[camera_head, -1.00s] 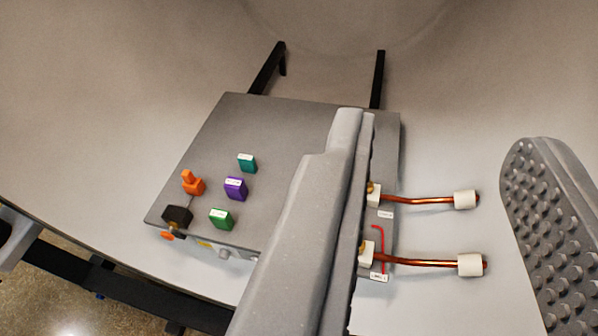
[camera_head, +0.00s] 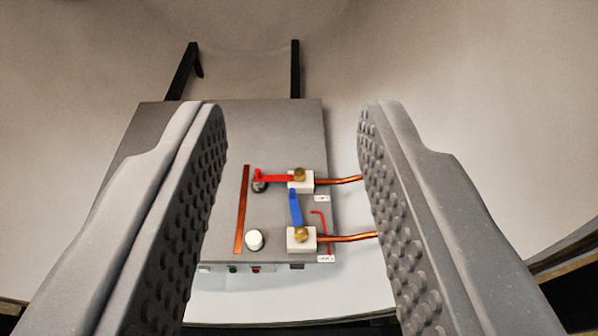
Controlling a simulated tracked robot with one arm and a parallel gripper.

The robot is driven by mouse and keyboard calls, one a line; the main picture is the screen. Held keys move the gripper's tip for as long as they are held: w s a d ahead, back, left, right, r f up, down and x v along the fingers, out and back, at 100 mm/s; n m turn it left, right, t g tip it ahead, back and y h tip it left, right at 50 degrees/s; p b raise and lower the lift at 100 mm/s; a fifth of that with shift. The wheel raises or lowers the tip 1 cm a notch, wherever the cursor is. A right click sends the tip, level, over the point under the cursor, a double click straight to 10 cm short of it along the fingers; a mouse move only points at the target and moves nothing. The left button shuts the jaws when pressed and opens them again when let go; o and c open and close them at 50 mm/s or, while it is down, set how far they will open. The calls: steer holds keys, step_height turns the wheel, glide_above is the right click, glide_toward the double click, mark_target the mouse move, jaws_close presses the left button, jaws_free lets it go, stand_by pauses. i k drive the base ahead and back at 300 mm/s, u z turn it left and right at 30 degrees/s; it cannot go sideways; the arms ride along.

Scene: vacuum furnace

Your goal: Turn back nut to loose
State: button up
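Two brass nuts show in the head camera view, each on a white block at the right side of a grey panel (camera_head: 165,125). The far nut (camera_head: 299,174) is at the end of a red lever (camera_head: 274,178) that points left. The near nut (camera_head: 301,234) is at the end of a blue lever (camera_head: 295,208) that points toward the far block. I cannot tell how tight either nut is. My gripper (camera_head: 290,112) is open and empty. Its two textured fingers frame the nuts from left and right, touching neither in this view.
Copper rods (camera_head: 345,237) run right from the blocks, and my right finger hides their ends. A copper strip (camera_head: 242,208) and a white round knob (camera_head: 254,240) are left of the nuts. Two black bars (camera_head: 295,70) stand behind the panel. A curved pale wall surrounds it.

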mark_target(300, 173)
steer(key=z, duration=0.05)
steer(key=k, duration=1.2)
steer(key=u, duration=0.6)
steer(key=i, duration=1.7)
steer(key=z, duration=0.05)
